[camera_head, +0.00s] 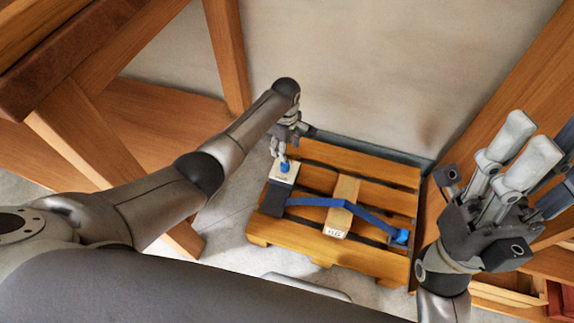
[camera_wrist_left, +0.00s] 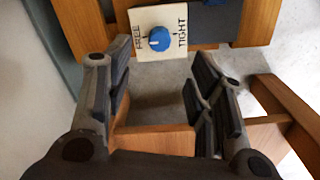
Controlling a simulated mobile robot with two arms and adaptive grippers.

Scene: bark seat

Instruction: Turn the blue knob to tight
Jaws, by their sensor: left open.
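The blue knob (camera_wrist_left: 159,39) sits on a pale plate (camera_wrist_left: 145,19) in the left wrist view. The plate reads FREE on the left and TIGHT on the right. A small light mark on the knob lies toward the FREE side. In the head view the knob (camera_head: 285,167) is at the pallet's far left corner. My left gripper (camera_head: 281,152) hangs just above it there. In the left wrist view my left gripper (camera_wrist_left: 158,85) is open and empty, with the knob beyond its fingertips. My right gripper (camera_head: 522,148) is raised at the right, away from the knob.
A wooden pallet (camera_head: 320,251) stands on the grey floor near the wall. A blue strap (camera_head: 318,202) crosses a wooden block (camera_head: 343,194) on it and ends at a blue fitting (camera_head: 401,237). Wooden beams (camera_head: 228,57) stand at the left; more timber is at the right.

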